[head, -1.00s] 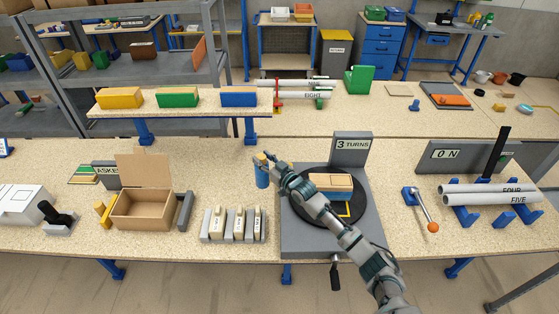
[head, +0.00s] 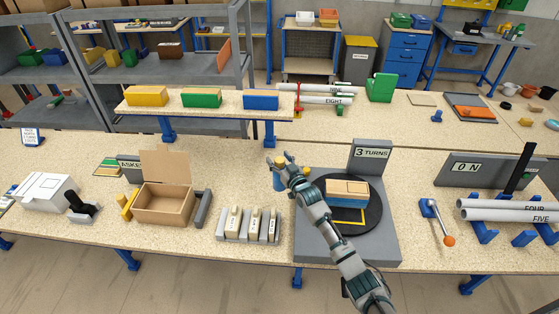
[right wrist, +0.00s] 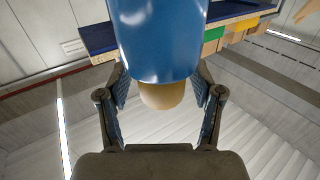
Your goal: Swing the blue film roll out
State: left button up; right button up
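The blue film roll (head: 279,181) stands upright left of the turntable (head: 378,217). My right gripper (head: 280,161) is at its top end, with the fingers spread. In the right wrist view the roll (right wrist: 158,40) fills the upper middle, its tan core end (right wrist: 162,96) between the two fingers with gaps on both sides. The fingertips are partly hidden behind the roll, and contact with its sides is unclear. A tan box (head: 347,190) with a blue band sits on the turntable. My left gripper is not in view.
A "3 TURNS" sign (head: 370,153) stands behind the turntable. Grey blocks (head: 249,224) and an open carton (head: 163,207) lie to the left. A lever with an orange knob (head: 449,241) and pipes (head: 510,213) are to the right. A raised shelf (head: 205,111) stands behind.

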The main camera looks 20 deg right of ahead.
jog(key=shift+s+r, duration=0.1)
jog(key=shift+s, duration=0.1)
jog(key=v, duration=1.1)
jog(key=shift+s+d, duration=0.15)
jog(key=shift+s, duration=0.1)
